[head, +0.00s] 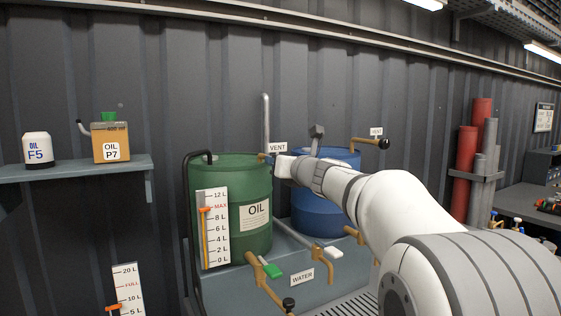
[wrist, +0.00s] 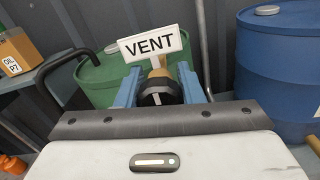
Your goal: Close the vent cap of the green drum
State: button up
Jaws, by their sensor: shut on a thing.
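The green drum (head: 235,235) labelled OIL stands left of centre in the head view; part of it shows in the wrist view (wrist: 108,85). Its vent has a white VENT sign (head: 278,147), also in the wrist view (wrist: 153,46). Below the sign, in the wrist view, is the black vent cap (wrist: 158,92) on a brass fitting (wrist: 158,68). My gripper (wrist: 158,88) has its blue fingers on both sides of the cap and is shut on it. In the head view my arm hides the cap, and whether it is open or closed cannot be told.
A blue drum (head: 322,220) stands just to the right, with its own brass vent pipe (head: 366,141). Brass taps (head: 266,275) and a WATER sign (head: 301,277) are in front, low down. A shelf (head: 80,172) with oil containers is at the left.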

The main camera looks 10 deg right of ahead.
jog(key=shift+f, duration=0.1)
jog(key=o, duration=1)
jog(key=shift+s, duration=0.1)
jog(key=b+v, duration=0.1)
jog(key=v, duration=0.6)
jog(key=shift+s, duration=0.25)
jog(key=shift+d, duration=0.1)
